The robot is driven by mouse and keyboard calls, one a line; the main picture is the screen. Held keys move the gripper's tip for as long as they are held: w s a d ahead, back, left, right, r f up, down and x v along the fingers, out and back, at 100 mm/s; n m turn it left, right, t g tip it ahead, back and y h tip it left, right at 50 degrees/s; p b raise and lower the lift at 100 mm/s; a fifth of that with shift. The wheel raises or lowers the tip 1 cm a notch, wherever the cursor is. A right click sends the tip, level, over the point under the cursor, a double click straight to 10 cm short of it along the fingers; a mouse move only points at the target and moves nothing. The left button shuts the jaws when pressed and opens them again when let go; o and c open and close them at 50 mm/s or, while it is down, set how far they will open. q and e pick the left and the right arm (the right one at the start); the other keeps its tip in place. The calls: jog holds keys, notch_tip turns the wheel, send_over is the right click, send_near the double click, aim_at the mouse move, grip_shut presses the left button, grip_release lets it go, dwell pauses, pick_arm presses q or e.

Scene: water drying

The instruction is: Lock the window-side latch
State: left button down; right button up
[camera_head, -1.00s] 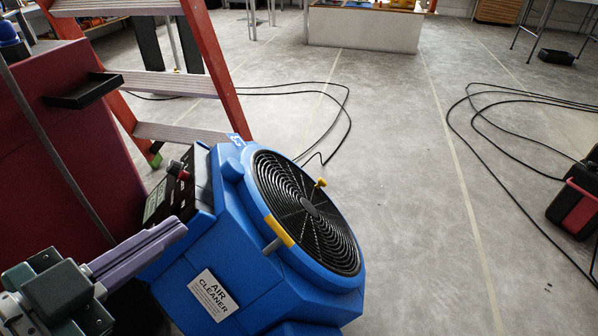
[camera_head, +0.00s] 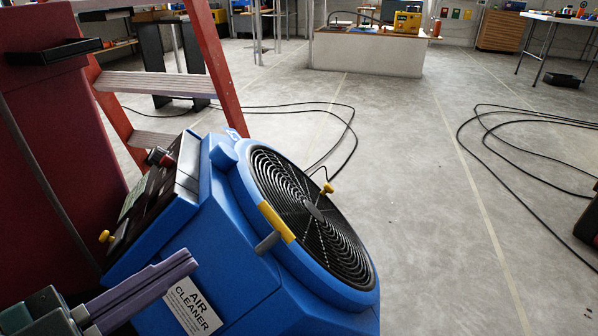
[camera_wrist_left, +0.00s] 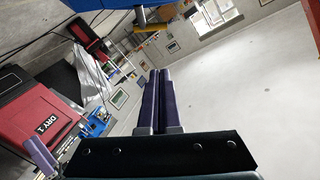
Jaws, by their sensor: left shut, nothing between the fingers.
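A blue air cleaner (camera_head: 222,262) with a round black grille (camera_head: 308,212) stands tilted at the lower middle. On its ring is a yellow piece with a grey peg (camera_head: 267,242). A yellow knob (camera_head: 327,188) shows at the grille, and another yellow knob (camera_head: 106,237) at the control panel's left edge. I cannot tell which is the window-side latch. My left gripper (camera_head: 190,260), with purple fingers, is shut and empty in front of the white label, below and left of the grey peg. The left wrist view shows the shut fingers (camera_wrist_left: 159,72) with a grey peg (camera_wrist_left: 140,18) beyond, apart from them. My right gripper is out of view.
A dark red cabinet (camera_head: 60,130) and an orange ladder (camera_head: 222,70) stand close on the left. Black cables (camera_head: 345,125) lie on the floor behind the cleaner. The grey floor (camera_head: 420,220) to the right is mostly clear.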

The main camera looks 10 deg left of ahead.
pick_arm(q)
jog(key=b, duration=0.4)
send_over(256, 254)
jog(key=s, duration=0.2)
jog(key=f, duration=0.1)
jog(key=shift+w+d+f+b, duration=0.1)
jog(key=shift+w+f+b, duration=0.55)
jog(key=shift+f+b, duration=0.3)
jog(key=shift+w+f, duration=0.2)
jog(key=shift+w, duration=0.2)
jog(key=shift+r, duration=0.1)
